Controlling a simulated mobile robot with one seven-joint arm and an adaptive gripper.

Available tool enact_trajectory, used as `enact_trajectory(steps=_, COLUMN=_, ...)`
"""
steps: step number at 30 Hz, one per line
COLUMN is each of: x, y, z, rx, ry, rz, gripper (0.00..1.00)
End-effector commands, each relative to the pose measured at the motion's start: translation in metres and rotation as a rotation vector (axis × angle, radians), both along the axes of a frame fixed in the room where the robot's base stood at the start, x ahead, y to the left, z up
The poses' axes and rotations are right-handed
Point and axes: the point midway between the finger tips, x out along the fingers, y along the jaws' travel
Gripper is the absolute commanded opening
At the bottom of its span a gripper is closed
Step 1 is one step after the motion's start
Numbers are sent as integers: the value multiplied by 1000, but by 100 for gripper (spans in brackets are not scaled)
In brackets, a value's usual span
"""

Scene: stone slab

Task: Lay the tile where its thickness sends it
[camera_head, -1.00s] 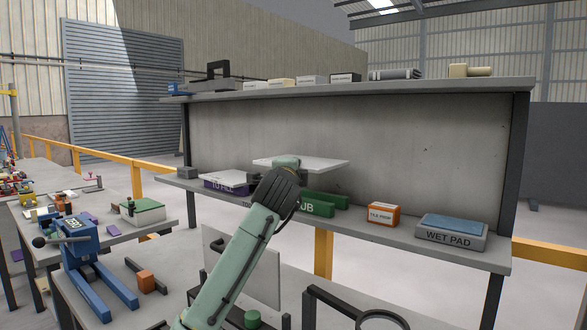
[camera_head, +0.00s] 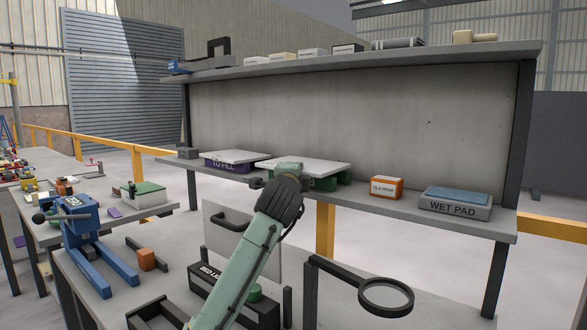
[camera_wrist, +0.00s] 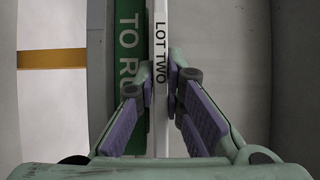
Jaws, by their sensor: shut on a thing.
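A flat pale tile (camera_head: 322,168) is level over the green TO RUB stand (camera_head: 325,184) on the middle shelf. The tile looks to be resting on the stand or just above it; I cannot tell if they touch. My gripper (camera_wrist: 161,88) is shut on the tile's near edge, one finger on each face. That edge, marked LOT TWO, shows in the wrist view (camera_wrist: 161,45), beside the green TO RUB front (camera_wrist: 128,50). The purple TO FILL stand (camera_head: 222,166) is to the left with another pale slab (camera_head: 237,156) on top. My arm hides part of the green stand.
An orange-fronted TILE PROP box (camera_head: 386,187) and a grey WET PAD (camera_head: 455,203) stand to the right on the same shelf. The upper shelf (camera_head: 350,62) runs above. A black-framed magnifier ring (camera_head: 385,295) and a blue device (camera_head: 75,225) are below.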

Motion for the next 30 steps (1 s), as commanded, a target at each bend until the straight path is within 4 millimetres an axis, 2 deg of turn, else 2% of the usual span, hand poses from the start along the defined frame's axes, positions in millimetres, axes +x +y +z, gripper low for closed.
enact_trajectory(steps=14, x=-1, y=0, z=-5, rx=0, ry=-5, rz=-1, gripper=0)
enact_trajectory(steps=15, x=-1, y=0, z=-5, rx=0, ry=-5, rz=-1, gripper=12)
enact_trajectory(steps=24, x=0, y=0, z=-6, rx=0, ry=-2, rz=0, gripper=32)
enact_trajectory(steps=30, x=0, y=0, z=-7, rx=0, ry=-1, rz=0, gripper=33)
